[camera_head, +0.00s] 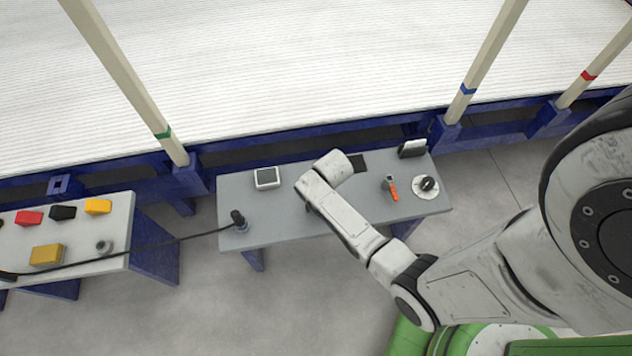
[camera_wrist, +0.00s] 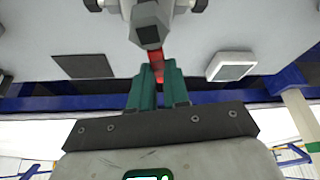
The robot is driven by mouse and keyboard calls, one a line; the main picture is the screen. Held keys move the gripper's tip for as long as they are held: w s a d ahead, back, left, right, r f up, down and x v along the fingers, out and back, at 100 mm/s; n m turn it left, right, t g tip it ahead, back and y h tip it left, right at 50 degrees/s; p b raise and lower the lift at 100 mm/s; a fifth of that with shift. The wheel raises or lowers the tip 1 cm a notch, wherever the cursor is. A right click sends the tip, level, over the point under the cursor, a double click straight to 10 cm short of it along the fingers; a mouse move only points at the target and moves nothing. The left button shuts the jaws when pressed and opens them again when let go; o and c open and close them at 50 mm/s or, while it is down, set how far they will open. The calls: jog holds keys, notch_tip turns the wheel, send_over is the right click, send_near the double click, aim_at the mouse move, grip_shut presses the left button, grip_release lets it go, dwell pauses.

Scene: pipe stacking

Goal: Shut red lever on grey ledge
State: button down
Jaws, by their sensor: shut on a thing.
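In the wrist view, the red lever (camera_wrist: 157,61) sticks out from under a grey valve body (camera_wrist: 149,24) toward my gripper (camera_wrist: 158,78). The grey ledge (camera_wrist: 215,28) lies behind the valve. In the head view, the ledge (camera_head: 285,220) stands in the middle, with my arm reaching over it. My arm hides the gripper, the valve and the red lever there.
A white-framed device (camera_head: 266,178) and a black joystick (camera_head: 238,220) are on the ledge's left. An orange-handled item (camera_head: 393,190), a round dial (camera_head: 426,187) and an upright dark holder (camera_head: 412,148) are on its right. A blue rail runs behind.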

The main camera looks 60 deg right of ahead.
jog(key=shift+s+d+m+g+h, duration=0.15)
jog(key=shift+d+m+g+h, duration=0.05)
jog(key=shift+m, duration=0.45)
jog(key=shift+s+d+m+g+h, duration=0.15)
jog(key=shift+m+g+h, duration=0.05)
jog(key=shift+m, duration=0.45)
jog(key=c, duration=1.1)
grip_release()
jog(key=shift+s, duration=0.1)
jog(key=p+v, duration=0.1)
jog(key=v, duration=0.9)
jog(key=shift+r, duration=0.4)
jog(key=shift+a, duration=0.1)
